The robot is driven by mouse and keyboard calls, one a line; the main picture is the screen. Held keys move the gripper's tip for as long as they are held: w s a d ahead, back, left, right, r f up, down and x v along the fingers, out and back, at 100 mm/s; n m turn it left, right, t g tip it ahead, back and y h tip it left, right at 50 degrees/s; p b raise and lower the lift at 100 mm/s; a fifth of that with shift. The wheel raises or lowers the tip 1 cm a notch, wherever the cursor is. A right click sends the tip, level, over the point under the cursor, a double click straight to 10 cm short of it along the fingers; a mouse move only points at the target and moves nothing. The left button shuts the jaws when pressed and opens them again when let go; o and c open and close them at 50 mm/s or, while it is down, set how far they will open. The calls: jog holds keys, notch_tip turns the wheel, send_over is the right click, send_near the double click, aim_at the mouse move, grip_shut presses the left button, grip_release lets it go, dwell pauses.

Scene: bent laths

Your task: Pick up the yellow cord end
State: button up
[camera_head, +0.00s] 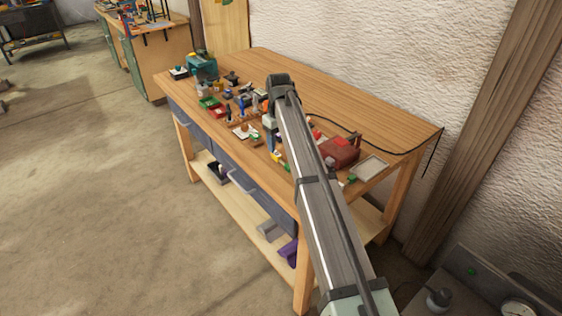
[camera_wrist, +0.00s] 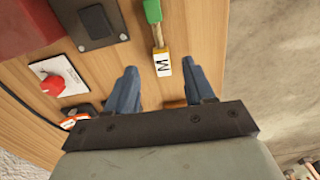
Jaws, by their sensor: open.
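In the wrist view a small cord end with yellow edges and a white face marked M (camera_wrist: 162,65) lies on the wooden bench top. A short yellowish strip joins it to a green end piece (camera_wrist: 152,11). My gripper (camera_wrist: 159,70) is open, with its two blue fingers pointing toward the cord end. In the picture one finger is to its left and one to its right, the right one closer. I cannot tell the height gap. In the head view the yellow piece (camera_head: 277,157) is small, near the bench's front edge by my gripper (camera_head: 271,147).
The bench edge and open floor lie right in the wrist view. To the left are a white card with a red knob (camera_wrist: 52,84), a black plate (camera_wrist: 97,25) and a red box (camera_wrist: 28,27). The bench's back (camera_head: 330,90) is mostly clear.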

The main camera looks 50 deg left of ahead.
aim_at(278, 156)
jog(key=shift+a+f, duration=0.1)
jog(key=shift+f, duration=2.6)
jog(key=shift+c, duration=0.5)
grip_shut()
